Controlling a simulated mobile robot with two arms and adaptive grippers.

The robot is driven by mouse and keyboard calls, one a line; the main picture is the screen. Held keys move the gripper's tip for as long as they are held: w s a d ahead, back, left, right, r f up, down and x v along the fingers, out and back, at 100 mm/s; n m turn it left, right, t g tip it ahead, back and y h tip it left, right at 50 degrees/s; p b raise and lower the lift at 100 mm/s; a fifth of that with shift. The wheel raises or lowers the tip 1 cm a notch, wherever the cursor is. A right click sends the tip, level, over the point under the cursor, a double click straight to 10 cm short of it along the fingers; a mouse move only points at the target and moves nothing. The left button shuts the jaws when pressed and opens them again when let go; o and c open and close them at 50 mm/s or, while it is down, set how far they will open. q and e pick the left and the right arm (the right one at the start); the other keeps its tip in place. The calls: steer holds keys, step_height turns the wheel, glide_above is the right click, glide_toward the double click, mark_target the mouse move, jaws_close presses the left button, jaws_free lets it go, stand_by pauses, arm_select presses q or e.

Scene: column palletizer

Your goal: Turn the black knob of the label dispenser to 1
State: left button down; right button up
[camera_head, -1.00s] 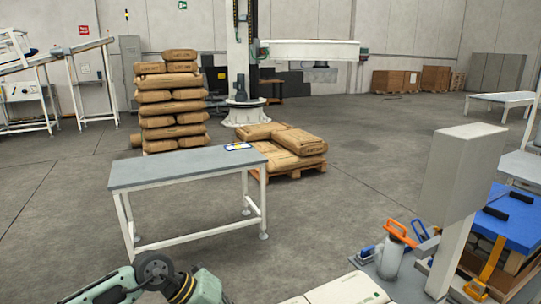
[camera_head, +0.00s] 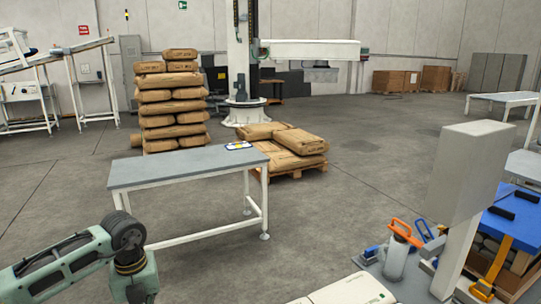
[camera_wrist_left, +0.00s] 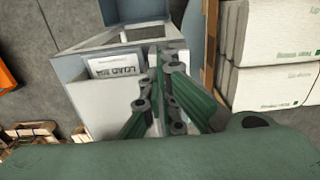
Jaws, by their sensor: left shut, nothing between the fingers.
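I cannot make out a black knob or a label dispenser in either view. My left gripper (camera_wrist_left: 158,75) shows in the left wrist view, shut with nothing between its fingers. It points at a grey-white box (camera_wrist_left: 97,102) with a dark opening on top and a printed sign (camera_wrist_left: 113,65), whose text is only partly legible. The fingers hide part of this box, and I cannot tell whether they touch it. In the head view only my left arm shows at the lower left; its gripper is out of frame. My right gripper is in neither view.
A grey table (camera_head: 185,168) stands ahead, with bag stacks (camera_head: 172,105) behind it. White bags (camera_wrist_left: 270,90) are stacked right in the wrist view.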

arm_select(q)
step_height(320, 180, down, 4)
steer(key=shift+r+b, duration=0.2)
steer(key=shift+b, duration=0.8)
steer(key=shift+s+d+f, duration=0.1)
steer(key=shift+s+f, duration=0.05)
steer(key=shift+f, duration=0.2)
steer(key=shift+d+b, duration=0.25)
steer(key=shift+b, duration=0.05)
steer(key=shift+w+d+f, duration=0.1)
steer(key=shift+w+d, duration=0.45)
steer(key=shift+d, duration=0.05)
steer(key=shift+d+r, duration=0.2)
steer(key=shift+r, duration=0.05)
steer(key=shift+w, duration=0.2)
